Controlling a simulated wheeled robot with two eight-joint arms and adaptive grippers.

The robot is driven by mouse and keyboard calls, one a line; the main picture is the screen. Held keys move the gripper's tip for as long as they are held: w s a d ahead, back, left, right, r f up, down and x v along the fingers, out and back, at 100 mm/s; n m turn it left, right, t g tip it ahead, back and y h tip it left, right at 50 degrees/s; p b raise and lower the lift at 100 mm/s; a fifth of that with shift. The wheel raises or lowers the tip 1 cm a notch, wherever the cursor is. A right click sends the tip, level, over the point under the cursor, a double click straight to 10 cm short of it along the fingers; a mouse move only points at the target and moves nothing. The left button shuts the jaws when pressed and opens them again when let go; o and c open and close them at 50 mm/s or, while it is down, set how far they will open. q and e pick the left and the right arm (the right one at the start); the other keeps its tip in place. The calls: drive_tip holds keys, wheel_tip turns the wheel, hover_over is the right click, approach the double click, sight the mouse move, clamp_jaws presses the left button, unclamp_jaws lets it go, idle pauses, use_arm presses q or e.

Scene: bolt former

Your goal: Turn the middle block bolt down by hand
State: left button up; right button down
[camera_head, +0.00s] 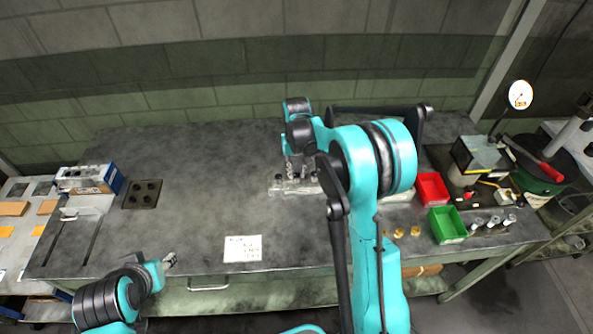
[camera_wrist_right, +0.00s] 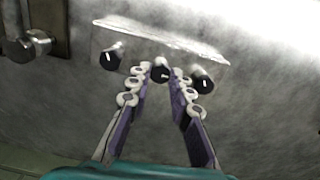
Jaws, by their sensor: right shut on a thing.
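A pale metal block (camera_wrist_right: 160,38) lies on the bench with a row of three black-headed bolts; it also shows in the head view (camera_head: 276,191). The middle bolt (camera_wrist_right: 160,73) sits between my right gripper's fingertips (camera_wrist_right: 161,77), with an outer bolt (camera_wrist_right: 110,59) on the left and another (camera_wrist_right: 203,82) on the right. My right gripper, also in the head view (camera_head: 297,175), is shut on the middle bolt from above. My left gripper (camera_head: 170,262) is at the bench's front edge, away from the block; its jaws are too small to read.
A red bin (camera_head: 432,188) and a green bin (camera_head: 447,225) stand right of my right arm. A white sheet (camera_head: 242,248) lies near the front edge. A dark plate with holes (camera_head: 142,194) lies at the left. The bench between plate and block is clear.

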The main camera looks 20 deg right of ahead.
sight(297, 174)
drive_tip(key=shift+m, duration=0.4)
drive_tip(key=c, duration=1.4)
unclamp_jaws()
drive_tip(key=shift+o, duration=0.2)
wheel_tip(297, 174, up, 12)
